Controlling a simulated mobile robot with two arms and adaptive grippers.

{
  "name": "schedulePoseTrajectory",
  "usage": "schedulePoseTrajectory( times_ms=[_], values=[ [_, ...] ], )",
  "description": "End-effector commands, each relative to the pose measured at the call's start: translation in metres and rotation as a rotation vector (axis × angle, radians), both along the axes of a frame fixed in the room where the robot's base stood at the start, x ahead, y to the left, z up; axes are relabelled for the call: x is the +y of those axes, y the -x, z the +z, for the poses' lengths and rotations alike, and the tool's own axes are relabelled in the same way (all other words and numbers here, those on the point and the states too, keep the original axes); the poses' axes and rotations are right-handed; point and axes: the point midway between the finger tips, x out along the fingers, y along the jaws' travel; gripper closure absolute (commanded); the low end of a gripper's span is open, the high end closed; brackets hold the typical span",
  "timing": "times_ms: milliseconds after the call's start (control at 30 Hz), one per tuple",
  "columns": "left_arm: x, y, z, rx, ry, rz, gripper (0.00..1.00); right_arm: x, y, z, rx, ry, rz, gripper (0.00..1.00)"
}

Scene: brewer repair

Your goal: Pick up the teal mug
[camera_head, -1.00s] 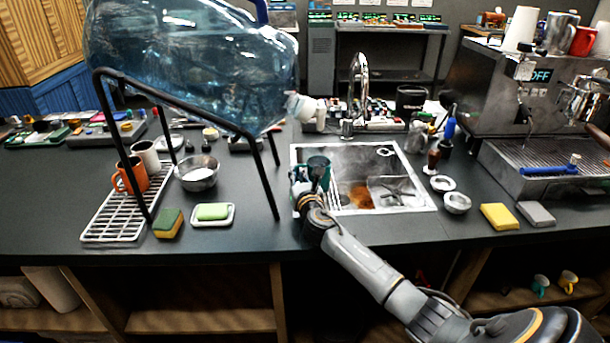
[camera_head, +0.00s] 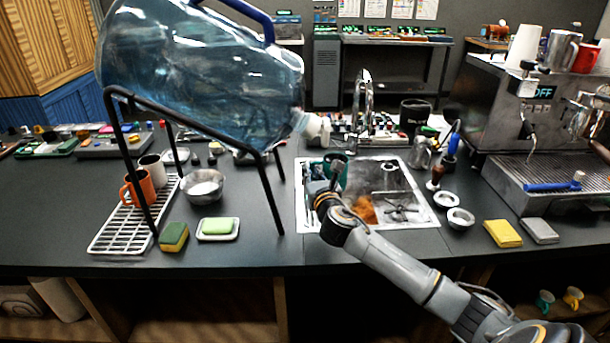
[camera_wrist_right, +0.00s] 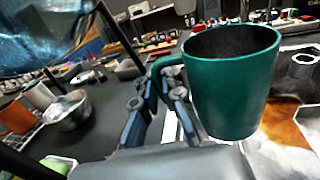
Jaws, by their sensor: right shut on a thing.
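The teal mug (camera_wrist_right: 232,85) is large in the right wrist view, upright, with its handle toward the left. My right gripper (camera_wrist_right: 160,100) is shut on its handle, with the fingers on both sides of it. In the head view the mug (camera_head: 337,168) shows over the left part of the sink, partly hidden by my right gripper (camera_head: 318,187). The mug appears raised above the sink floor. My left gripper is not in view.
The metal sink (camera_head: 425,215) holds a brown stain and a drain. A black stand (camera_head: 270,190) with a large water jug (camera_head: 210,75) is to the left. An orange mug (camera_head: 140,188) sits on a white rack (camera_head: 110,240). The espresso machine (camera_head: 540,130) is at right.

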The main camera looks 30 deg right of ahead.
Motion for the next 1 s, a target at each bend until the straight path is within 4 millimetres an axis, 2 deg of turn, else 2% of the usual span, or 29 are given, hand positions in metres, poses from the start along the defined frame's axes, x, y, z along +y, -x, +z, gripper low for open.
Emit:
schedulePoseTrajectory(
  times_ms=[100,600,1000],
  values=[
    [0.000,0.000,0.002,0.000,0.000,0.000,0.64,-0.001,0.012,0.016,-0.002,0.006,0.002,1.00],
    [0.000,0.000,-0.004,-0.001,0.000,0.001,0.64,-0.010,0.068,0.038,0.000,0.005,-0.001,1.00],
    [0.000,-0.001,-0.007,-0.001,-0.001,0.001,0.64,-0.013,0.093,0.049,-0.001,0.003,0.000,1.00]
  ],
)
